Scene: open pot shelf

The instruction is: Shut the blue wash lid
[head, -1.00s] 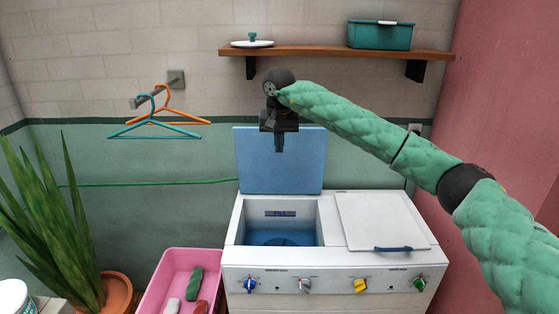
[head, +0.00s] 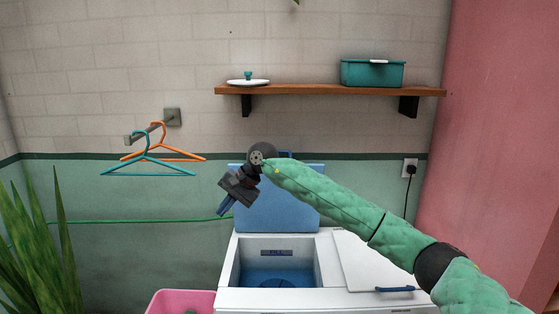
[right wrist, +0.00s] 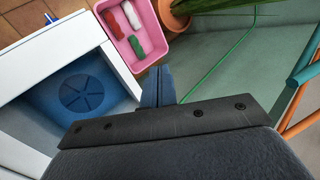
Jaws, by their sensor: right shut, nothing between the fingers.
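The blue wash lid (head: 277,206) stands upright and open at the back of the white washer, behind the wash tub opening (head: 276,276). The tub's blue inside with a round ribbed disc shows in the right wrist view (right wrist: 83,93). My right gripper (head: 225,209) is shut and empty, tilted with its fingers pointing down and left. In the head view its fingertips are just left of the lid's left edge, and my wrist covers part of the lid's top. I cannot tell whether it touches the lid. The shut fingers also show in the right wrist view (right wrist: 157,86). My left gripper is not in view.
A white lid (head: 375,262) covers the washer's right side. A pink tub (right wrist: 133,32) with several rolled cloths stands at the washer's left. A green hose (head: 120,222) runs along the wall. Hangers (head: 150,160) hang at left, and a wooden shelf (head: 320,91) is above.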

